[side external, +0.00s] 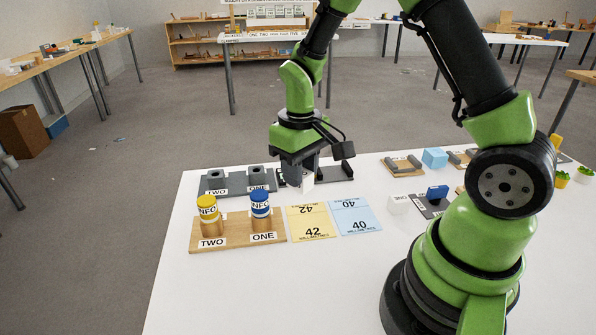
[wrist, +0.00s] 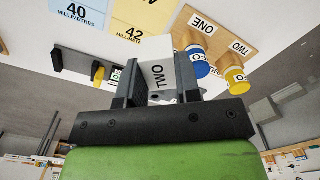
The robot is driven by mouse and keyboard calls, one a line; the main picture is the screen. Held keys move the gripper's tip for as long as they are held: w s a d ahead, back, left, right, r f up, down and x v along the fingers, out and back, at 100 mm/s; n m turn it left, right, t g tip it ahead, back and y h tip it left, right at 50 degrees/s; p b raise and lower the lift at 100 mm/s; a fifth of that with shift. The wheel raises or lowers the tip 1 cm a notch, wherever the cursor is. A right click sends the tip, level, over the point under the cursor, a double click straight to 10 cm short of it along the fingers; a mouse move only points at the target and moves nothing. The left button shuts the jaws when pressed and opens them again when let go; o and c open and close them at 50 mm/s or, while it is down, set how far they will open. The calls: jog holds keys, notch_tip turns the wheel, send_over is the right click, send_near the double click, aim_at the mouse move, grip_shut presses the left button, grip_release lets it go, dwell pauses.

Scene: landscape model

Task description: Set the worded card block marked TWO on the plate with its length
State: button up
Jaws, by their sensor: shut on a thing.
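My gripper (side external: 300,172) is shut on a white block (side external: 307,183) in the side view. In the wrist view the block (wrist: 158,78) sits between both fingers and its face reads TWO. It appears held above the far part of the white table; the exact gap beneath is unclear. A yellow plate (side external: 311,222) marked 42 millimetres lies flat in front of my gripper. A blue plate (side external: 355,216) marked 40 millimetres lies to its right. Both plates look bare, and they also show in the wrist view, yellow (wrist: 140,18) and blue (wrist: 78,14).
A wooden stand (side external: 237,236) labelled TWO and ONE holds a yellow-topped cylinder (side external: 207,207) and a blue-topped one (side external: 260,204). A dark grey base (side external: 237,184) stands behind it. A dark rail (side external: 336,174) is close to my gripper.

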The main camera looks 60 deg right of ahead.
jog(key=m, duration=0.1)
send_over(309, 220)
notch_tip(309, 220, down, 5)
jog(key=shift+f, duration=2.8)
jog(key=o, duration=0.8)
jog(key=shift+r, duration=0.1)
notch_tip(309, 220, up, 7)
jog(key=shift+a, duration=0.1)
